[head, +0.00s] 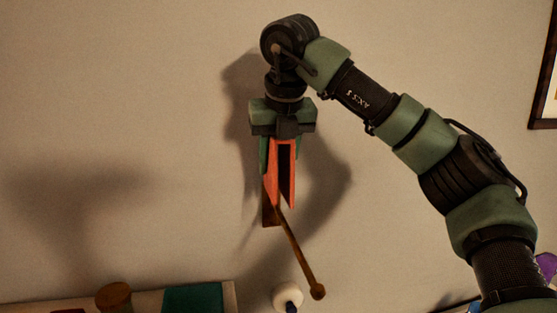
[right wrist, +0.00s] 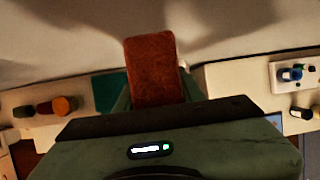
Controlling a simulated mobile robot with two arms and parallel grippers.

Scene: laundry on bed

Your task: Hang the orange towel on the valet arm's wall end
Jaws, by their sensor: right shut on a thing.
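The orange towel (head: 291,175) hangs folded, with two flaps and a dark gap between them, below my right gripper (head: 279,150). That gripper points down and is shut on the towel's top. The wooden valet arm (head: 297,250) slopes from a brown wall mount (head: 267,217) to a round knob at its free end. The towel's lower edges overlap the arm's wall end in the head view; I cannot tell whether the towel touches it. In the right wrist view the towel (right wrist: 150,70) stands out beyond the gripper body, and the valet arm is not visible. My left gripper is not in view.
A shelf edge with a brown round object (head: 114,296) and a green item (head: 193,298) lies at lower left. A white round object (head: 287,296) is near the knob. A picture frame (head: 545,85) hangs at right. The wall around the gripper is bare.

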